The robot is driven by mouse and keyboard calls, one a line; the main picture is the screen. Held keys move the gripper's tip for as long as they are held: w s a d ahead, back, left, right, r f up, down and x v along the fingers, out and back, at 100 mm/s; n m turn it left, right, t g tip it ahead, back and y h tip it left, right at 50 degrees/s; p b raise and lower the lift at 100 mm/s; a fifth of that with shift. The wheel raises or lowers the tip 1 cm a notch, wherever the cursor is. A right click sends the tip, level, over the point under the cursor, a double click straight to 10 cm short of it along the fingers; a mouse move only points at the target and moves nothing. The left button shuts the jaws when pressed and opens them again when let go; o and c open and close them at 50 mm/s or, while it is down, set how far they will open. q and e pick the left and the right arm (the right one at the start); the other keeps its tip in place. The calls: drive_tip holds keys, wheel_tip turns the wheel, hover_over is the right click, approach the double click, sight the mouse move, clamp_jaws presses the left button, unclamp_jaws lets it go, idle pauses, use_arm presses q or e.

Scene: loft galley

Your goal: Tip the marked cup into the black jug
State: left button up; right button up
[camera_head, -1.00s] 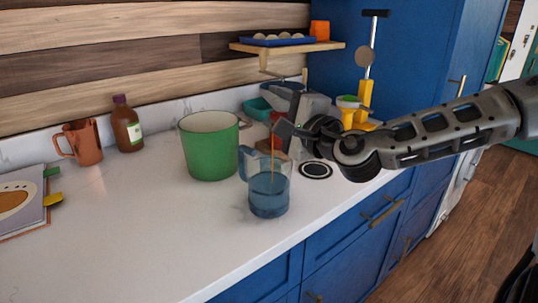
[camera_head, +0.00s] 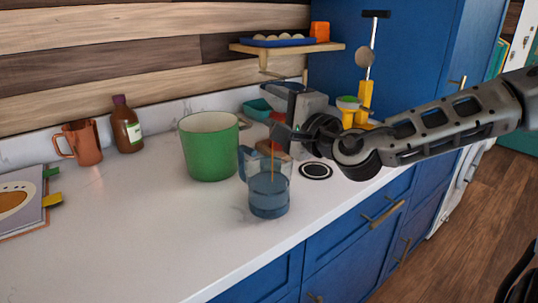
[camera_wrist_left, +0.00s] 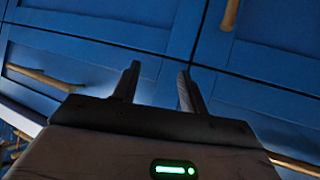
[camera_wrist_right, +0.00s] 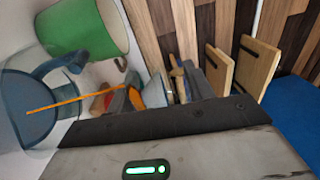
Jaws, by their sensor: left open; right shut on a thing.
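A see-through blue-grey jug (camera_head: 268,192) with a handle stands upright on the counter; no plainly black jug shows. A thin orange stream falls into it. My right gripper (camera_head: 285,131) is shut on a small cup, high beside the jug and to its right. The cup is mostly hidden in the head view. In the right wrist view it seems to be the tilted pale thing with orange (camera_wrist_right: 152,92), and the jug (camera_wrist_right: 25,100) is at left. I cannot make out its mark. My left gripper (camera_wrist_left: 158,88) is open and empty before blue cabinet doors.
A green pot (camera_head: 208,150) stands close behind the jug, to its left. A copper pitcher (camera_head: 80,143) and a brown bottle (camera_head: 126,127) stand at the back left. A grey appliance (camera_head: 305,105) is behind my right gripper. The front left counter (camera_head: 140,230) is clear.

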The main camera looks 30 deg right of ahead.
drive_tip(key=shift+a+n+b, duration=0.15)
drive_tip(key=shift+n+b, duration=0.15)
drive_tip(key=shift+n, duration=0.4)
idle(0.3)
